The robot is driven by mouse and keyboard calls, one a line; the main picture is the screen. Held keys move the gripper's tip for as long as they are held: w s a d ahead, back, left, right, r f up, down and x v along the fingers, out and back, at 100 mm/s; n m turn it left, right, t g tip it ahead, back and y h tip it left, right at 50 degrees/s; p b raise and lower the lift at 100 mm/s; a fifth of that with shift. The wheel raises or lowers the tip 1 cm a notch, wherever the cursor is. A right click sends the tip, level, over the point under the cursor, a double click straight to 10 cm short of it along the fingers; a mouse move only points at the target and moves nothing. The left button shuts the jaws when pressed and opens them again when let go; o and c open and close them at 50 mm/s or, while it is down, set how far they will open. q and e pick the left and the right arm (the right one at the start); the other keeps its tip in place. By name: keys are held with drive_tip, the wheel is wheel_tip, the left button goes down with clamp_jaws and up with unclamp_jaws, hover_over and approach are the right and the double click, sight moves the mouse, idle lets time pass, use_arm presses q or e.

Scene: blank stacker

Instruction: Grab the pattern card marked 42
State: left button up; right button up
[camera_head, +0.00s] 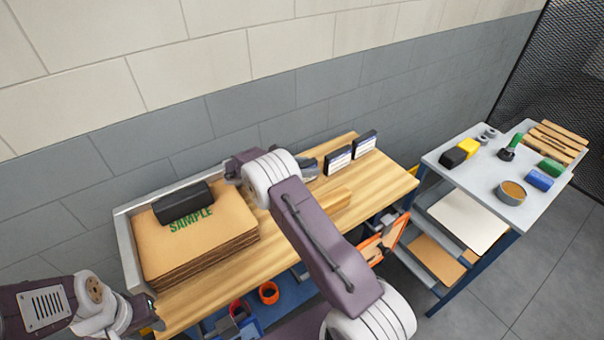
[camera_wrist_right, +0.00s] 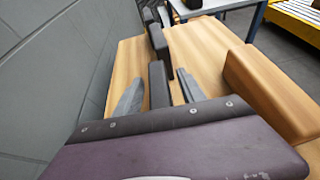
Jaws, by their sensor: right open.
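Dark-framed cards with white labels stand upright in a row at the back of the wooden bench. Two show in the head view, a nearer card (camera_head: 337,160) and a farther card (camera_head: 364,144); no number is legible. My right gripper (camera_head: 308,169) is open at the near end of this row. In the right wrist view, a dark upright card (camera_wrist_right: 159,84) appears between its two grey fingers (camera_wrist_right: 158,92), with another card (camera_wrist_right: 157,42) beyond. I cannot tell whether the fingers touch the card. My left gripper (camera_head: 144,318) is at the lower left, its fingers mostly hidden.
A cardboard stack (camera_head: 205,250) marked SAMPLE, with a black block (camera_head: 183,203) on it, fills the bench's left end. A wooden block (camera_wrist_right: 272,92) stands right of my right gripper. A grey cart (camera_head: 478,184) with small items stands at the right. The wall runs close behind the cards.

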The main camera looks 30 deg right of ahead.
clamp_jaws()
